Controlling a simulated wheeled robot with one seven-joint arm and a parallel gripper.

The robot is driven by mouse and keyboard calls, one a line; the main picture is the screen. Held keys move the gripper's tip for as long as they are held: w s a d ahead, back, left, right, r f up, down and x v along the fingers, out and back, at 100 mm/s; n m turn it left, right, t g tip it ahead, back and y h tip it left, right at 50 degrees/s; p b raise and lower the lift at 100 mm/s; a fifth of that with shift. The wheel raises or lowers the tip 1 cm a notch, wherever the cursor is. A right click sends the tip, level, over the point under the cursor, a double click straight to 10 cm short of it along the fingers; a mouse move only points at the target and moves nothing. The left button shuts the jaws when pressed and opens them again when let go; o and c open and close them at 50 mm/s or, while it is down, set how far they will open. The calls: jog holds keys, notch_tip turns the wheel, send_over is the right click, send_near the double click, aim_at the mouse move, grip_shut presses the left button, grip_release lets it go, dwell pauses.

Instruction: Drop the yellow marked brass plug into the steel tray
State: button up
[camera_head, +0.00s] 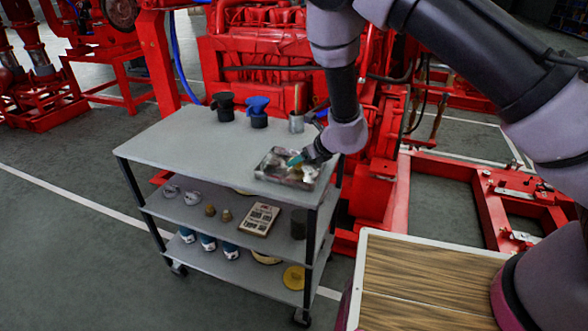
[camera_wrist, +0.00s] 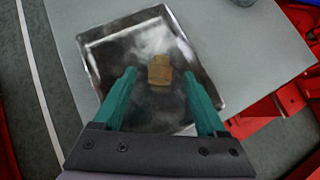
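The steel tray (camera_head: 262,174) sits on the top shelf of the grey cart, near its right front corner. In the wrist view the tray (camera_wrist: 92,62) has shiny, smeared walls and floor. A brass plug (camera_wrist: 159,70) with a yellowish top appears to lie on the tray floor. My gripper (camera_wrist: 159,82) is above the tray, its teal fingers open on either side of the plug, with a visible gap on both sides. In the head view my gripper (camera_head: 295,160) is over the tray, and the plug cannot be made out there.
The grey cart top (camera_head: 185,145) has free room at left. Dark cup (camera_head: 223,107), blue-topped container (camera_head: 257,112) and metal cup (camera_head: 296,123) stand at its back. Two small brass-coloured pieces (camera_head: 218,212) sit on the middle shelf. Red engine (camera_head: 262,65) stands behind; a wooden-topped surface (camera_head: 425,285) is at right.

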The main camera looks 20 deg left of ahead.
jog(key=v, duration=1)
jog(key=shift+d+r, duration=0.25)
jog(key=shift+r, duration=0.1)
jog(key=shift+s, duration=0.1)
jog(key=s+d+r+n+g+y, duration=0.15)
jog(key=d+r+n, duration=0.35)
jog(key=r, duration=0.6)
jog(key=s+d+r+n+g+y, duration=0.15)
jog(key=d+r+n, duration=0.35)
jog(key=r, duration=0.7)
jog(key=s+d+r+n+t+h, duration=0.1)
jog(key=s+d+r+n+h, duration=0.1)
jog(key=d, duration=0.7)
jog(key=s+d+r+n+t+h, duration=0.2)
jog(key=s+d+r+n+h, duration=0.1)
jog(key=d, duration=0.6)
jog(key=s+d+r+n+t+h, duration=0.2)
jog(key=d+r+n, duration=0.4)
jog(key=d, duration=0.3)
jog(key=s+h, duration=0.1)
jog(key=s, duration=0.1)
jog(key=shift+s+d, duration=0.2)
jog(key=shift+s, duration=0.15)
jog(key=shift+r, duration=0.1)
